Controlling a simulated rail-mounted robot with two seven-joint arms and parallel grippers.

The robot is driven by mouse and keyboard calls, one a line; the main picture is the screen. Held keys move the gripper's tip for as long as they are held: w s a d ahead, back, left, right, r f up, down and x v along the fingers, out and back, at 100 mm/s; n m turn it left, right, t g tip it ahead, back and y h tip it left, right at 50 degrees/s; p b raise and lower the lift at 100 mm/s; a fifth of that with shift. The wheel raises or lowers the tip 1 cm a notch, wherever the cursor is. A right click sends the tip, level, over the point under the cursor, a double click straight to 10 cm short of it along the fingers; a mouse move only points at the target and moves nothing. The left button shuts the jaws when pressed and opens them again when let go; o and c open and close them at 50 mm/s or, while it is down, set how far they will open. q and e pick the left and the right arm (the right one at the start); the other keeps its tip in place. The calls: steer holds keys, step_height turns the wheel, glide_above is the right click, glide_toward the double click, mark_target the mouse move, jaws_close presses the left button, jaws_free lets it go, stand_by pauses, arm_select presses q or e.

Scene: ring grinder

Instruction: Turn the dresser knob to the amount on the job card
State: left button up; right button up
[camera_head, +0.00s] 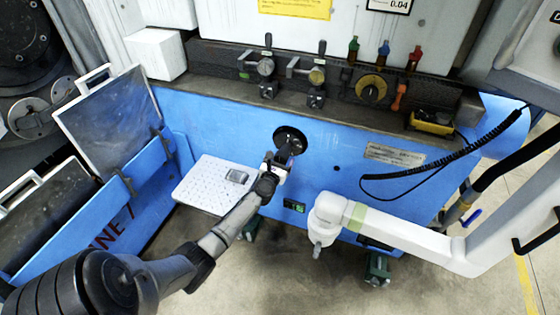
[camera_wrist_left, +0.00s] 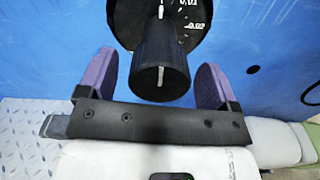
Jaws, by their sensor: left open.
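The dresser knob is a black cylinder (camera_wrist_left: 162,60) on a black dial (camera_wrist_left: 198,40) with white numbers; 0.01 and 0.02 are readable, and the dial's top is cut off. A white line on the knob's end stands near upright. In the head view the dial (camera_head: 288,133) sits on the blue machine front. My left gripper (camera_head: 278,163) is in front of it. In the left wrist view its purple-padded fingers (camera_wrist_left: 153,82) are open, one on each side of the knob, with gaps. The job card (camera_head: 390,4) at the top reads 0.04. My right gripper is out of view.
A white jointed arm (camera_head: 400,232) reaches in from the right, close to the gripper. Levers and a yellow-ringed knob (camera_head: 371,89) line the ledge above. A black coiled cable (camera_head: 440,166) hangs at right.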

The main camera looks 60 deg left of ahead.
arm_select(q)
steer(key=c, duration=0.9)
steer(key=shift+c, duration=0.2)
